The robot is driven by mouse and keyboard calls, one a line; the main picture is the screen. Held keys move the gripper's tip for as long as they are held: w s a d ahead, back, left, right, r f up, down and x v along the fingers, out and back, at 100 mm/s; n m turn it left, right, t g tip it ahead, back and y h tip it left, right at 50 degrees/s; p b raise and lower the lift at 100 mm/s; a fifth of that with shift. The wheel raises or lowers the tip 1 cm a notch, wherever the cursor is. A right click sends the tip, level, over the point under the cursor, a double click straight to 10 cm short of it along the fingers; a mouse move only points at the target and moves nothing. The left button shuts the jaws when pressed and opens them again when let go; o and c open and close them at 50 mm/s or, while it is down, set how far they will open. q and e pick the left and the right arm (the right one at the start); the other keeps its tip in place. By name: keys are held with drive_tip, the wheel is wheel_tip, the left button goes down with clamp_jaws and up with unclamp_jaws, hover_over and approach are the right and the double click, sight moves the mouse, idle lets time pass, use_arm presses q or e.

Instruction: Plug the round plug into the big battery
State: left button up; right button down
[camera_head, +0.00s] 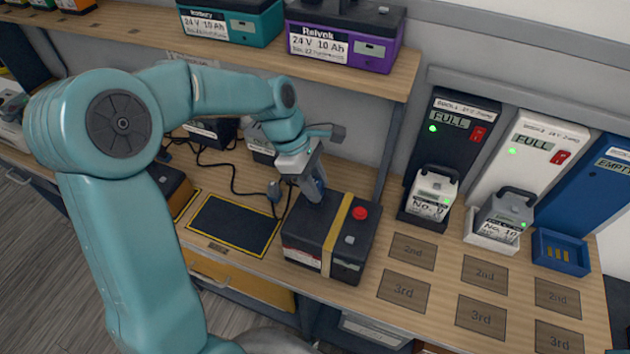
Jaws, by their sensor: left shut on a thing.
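The big battery (306,243) is a dark grey box with a yellow strap and a red button on top, standing on the wooden bench. My left gripper (314,190) is at the top of the battery, at its back left corner, pointing down. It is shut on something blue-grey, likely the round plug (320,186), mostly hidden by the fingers. I cannot tell whether the plug is seated in the battery. A dark cable (236,183) runs over the bench to the left of the gripper. My right gripper is not in view.
A black-and-yellow marked mat (233,226) lies empty left of the battery. Chargers, black (450,130), white (528,155) and blue (590,190), stand at right, small batteries in two. Marked squares (404,291) are empty. A shelf (375,72) holds batteries above.

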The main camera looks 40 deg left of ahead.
use_arm(q)
drive_tip(key=shift+f+b, duration=0.4)
drive_tip(key=shift+f, duration=0.2)
drive_tip(key=o, duration=1.1)
drive_tip(key=v, duration=1.6)
drive_tip(key=shift+a+r, duration=0.1)
drive_tip(key=shift+a, duration=0.1)
drive_tip(key=shift+s, duration=0.15)
